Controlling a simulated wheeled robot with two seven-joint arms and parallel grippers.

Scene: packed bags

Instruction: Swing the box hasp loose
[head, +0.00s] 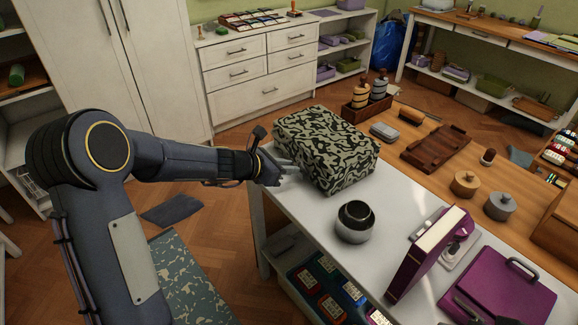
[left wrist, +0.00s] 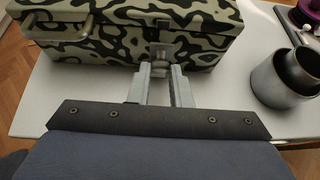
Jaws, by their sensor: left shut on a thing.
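A camouflage-patterned box (head: 325,150) stands on the white tabletop near its far end. In the left wrist view the box (left wrist: 100,40) fills the top, with a handle (left wrist: 57,27) on the side facing me. Its small metal hasp (left wrist: 161,53) is at the middle of that side. My left gripper (head: 283,168) reaches the near left side of the box. In the left wrist view its fingertips (left wrist: 160,72) are at the hasp and shut on it, hiding its lower part.
A dark round pot (head: 355,222) stands on the white table (head: 300,205), right of my left gripper. A purple book (head: 428,255) and a purple case (head: 505,290) are further right. A wooden table (head: 420,180) with jars and trays lies beyond.

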